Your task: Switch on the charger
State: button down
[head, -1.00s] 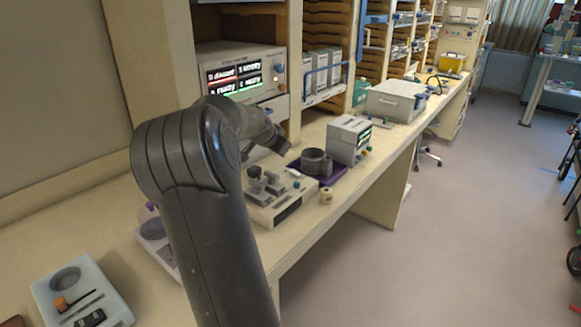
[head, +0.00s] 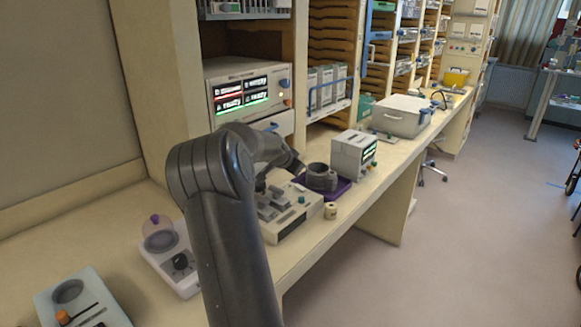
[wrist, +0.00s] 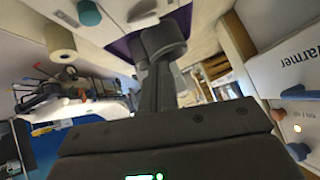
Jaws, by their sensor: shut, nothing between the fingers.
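A pale bench-top unit (head: 295,224) with grey blocks in its top, which looks like the charger, stands at the bench's front edge in the head view. My arm covers part of it. A small green knob (head: 300,199) sits at its back right corner. In the head view the end of my arm hangs over the back of the pale unit, left of the pot (head: 320,176). I cannot tell whether it touches anything.
The pot stands on a purple mat (head: 342,188). A small beige roll (head: 330,211) lies beside the unit. A lit warmer (head: 248,92) sits on the shelf.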

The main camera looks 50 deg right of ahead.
aim_at(298, 184)
jog(key=x, duration=0.3)
jog(key=shift+d+f, duration=0.3)
jog(key=shift+w+a+f, duration=0.1)
jog(key=shift+w+f, duration=0.05)
jog(key=shift+f, duration=0.45)
jog(key=shift+w+a+f, duration=0.1)
jog(key=shift+w+f, duration=0.05)
jog(key=shift+f, duration=0.45)
jog(key=shift+w+f, duration=0.15)
jog(key=shift+f, duration=0.45)
jog(key=shift+w+f+g, duration=0.2)
jog(key=shift+f+g, duration=0.1)
jog(key=shift+g, duration=0.2)
jog(key=shift+s, duration=0.1)
